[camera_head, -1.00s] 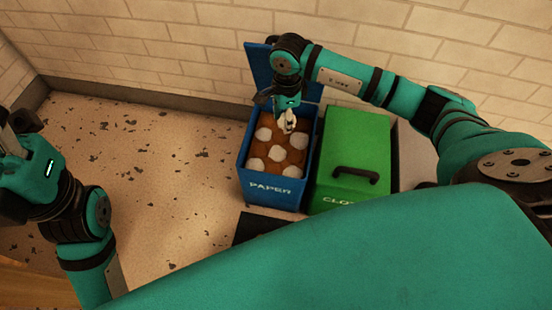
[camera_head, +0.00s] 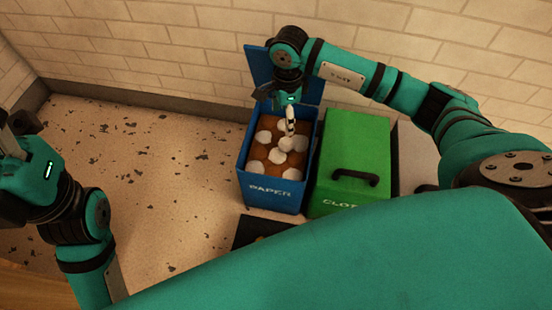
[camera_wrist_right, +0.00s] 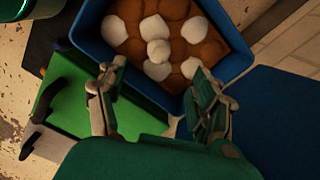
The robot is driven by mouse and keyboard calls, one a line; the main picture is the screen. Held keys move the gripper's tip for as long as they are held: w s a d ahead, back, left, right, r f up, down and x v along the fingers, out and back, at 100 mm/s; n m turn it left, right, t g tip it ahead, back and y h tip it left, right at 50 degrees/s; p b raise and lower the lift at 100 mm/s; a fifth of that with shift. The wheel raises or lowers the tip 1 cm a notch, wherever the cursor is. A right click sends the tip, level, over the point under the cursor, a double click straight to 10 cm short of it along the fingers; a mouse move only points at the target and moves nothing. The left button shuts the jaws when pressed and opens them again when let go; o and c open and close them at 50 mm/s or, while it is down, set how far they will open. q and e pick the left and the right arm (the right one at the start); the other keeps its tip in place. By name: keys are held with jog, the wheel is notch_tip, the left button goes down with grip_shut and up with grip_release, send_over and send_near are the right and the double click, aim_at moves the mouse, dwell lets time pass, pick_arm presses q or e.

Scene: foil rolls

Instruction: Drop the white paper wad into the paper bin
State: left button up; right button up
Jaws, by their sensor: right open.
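The open blue paper bin (camera_head: 271,192), marked PAPER, stands by the wall with its lid raised at the back. It holds several white wads and brown ones. A white paper wad (camera_head: 286,144) lies near the middle of the pile, below my right gripper (camera_head: 290,124). In the right wrist view, that wad (camera_wrist_right: 158,50) sits amid the others, apart from the fingers. My right gripper is open and empty, pointing down over the bin; its spread fingers show in the wrist view (camera_wrist_right: 158,95). My left gripper is at the left edge of the head view; its fingers cannot be made out.
A green bin (camera_head: 352,150) with a closed lid and black handle stands right beside the paper bin. A grey bin (camera_head: 413,155) is partly hidden beyond it. A dark object (camera_head: 255,232) lies in front. The speckled floor (camera_head: 160,150) to the left is clear.

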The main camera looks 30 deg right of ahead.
notch_tip(320, 180, up, 10)
dwell(0.3)
